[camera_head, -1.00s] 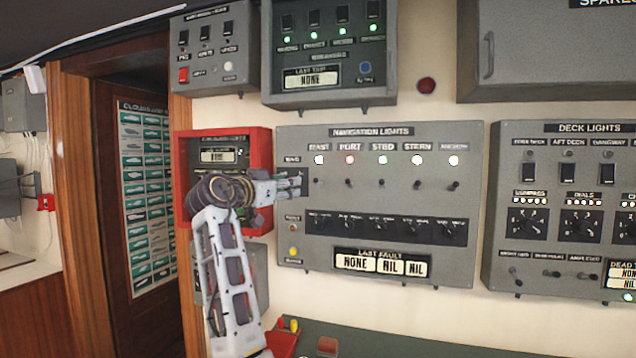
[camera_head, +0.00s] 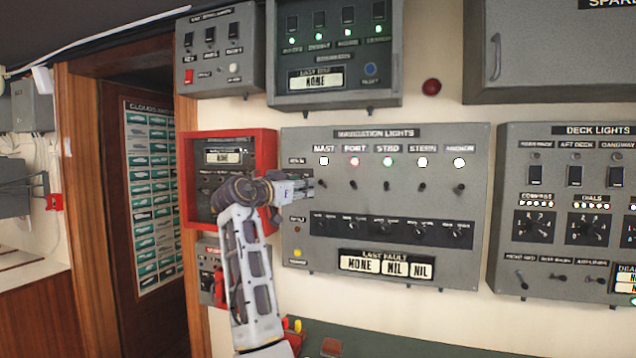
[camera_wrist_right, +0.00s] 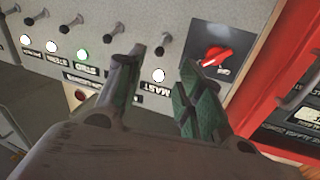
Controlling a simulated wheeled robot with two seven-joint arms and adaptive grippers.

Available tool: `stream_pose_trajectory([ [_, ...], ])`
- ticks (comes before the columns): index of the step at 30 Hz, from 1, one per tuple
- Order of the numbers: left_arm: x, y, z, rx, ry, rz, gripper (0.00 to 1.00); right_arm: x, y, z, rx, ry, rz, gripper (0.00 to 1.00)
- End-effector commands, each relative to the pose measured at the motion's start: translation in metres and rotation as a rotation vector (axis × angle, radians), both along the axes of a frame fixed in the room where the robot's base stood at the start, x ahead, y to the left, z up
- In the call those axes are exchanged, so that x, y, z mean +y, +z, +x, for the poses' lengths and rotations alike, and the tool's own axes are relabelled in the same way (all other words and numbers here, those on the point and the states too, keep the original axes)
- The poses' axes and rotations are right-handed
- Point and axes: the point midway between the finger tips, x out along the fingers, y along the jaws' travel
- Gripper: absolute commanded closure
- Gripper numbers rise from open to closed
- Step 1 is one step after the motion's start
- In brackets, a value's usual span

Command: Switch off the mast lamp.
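The grey NAVIGATION LIGHTS panel (camera_head: 390,207) is on the wall ahead. Its mast lamp (camera_head: 323,161) glows white at the left of the lamp row, and also shows lit in the right wrist view (camera_wrist_right: 159,75). Below that lamp is the mast toggle (camera_head: 322,185). My right gripper (camera_head: 308,189) is at the panel's left side, fingertips close to this toggle. In the right wrist view my gripper (camera_wrist_right: 163,64) is open, with the toggle (camera_wrist_right: 163,43) showing between the fingertips, nearer the left finger. I cannot tell whether they touch. My left gripper is out of view.
The port, stbd, stern and anchor lamps are lit, with a neighbouring port toggle (camera_head: 352,186) to the right. A red rotary knob (camera_wrist_right: 207,57) is beside the right finger. A red-framed box (camera_head: 273,147) is left of the panel. A green console top (camera_head: 380,342) lies below.

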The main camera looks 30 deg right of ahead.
Motion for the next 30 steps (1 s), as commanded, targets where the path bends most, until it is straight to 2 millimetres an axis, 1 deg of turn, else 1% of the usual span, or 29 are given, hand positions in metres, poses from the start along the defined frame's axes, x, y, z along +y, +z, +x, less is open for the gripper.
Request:
stream_pose_trajectory([
  [3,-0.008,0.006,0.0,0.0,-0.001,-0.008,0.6,-0.016,0.002,0.007,0.001,-0.003,0.0,0.63],
  [6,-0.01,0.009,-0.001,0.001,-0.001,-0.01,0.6,-0.027,0.002,0.013,0.001,-0.003,0.0,0.63],
  [18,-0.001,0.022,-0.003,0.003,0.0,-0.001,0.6,-0.072,0.001,0.035,0.002,-0.002,0.0,0.63],
  [24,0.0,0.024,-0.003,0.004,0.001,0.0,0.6,-0.082,0.001,0.04,0.001,-0.001,0.0,0.63],
  [30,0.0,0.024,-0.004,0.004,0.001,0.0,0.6,-0.085,0.0,0.042,0.0,-0.001,0.001,0.63],
])
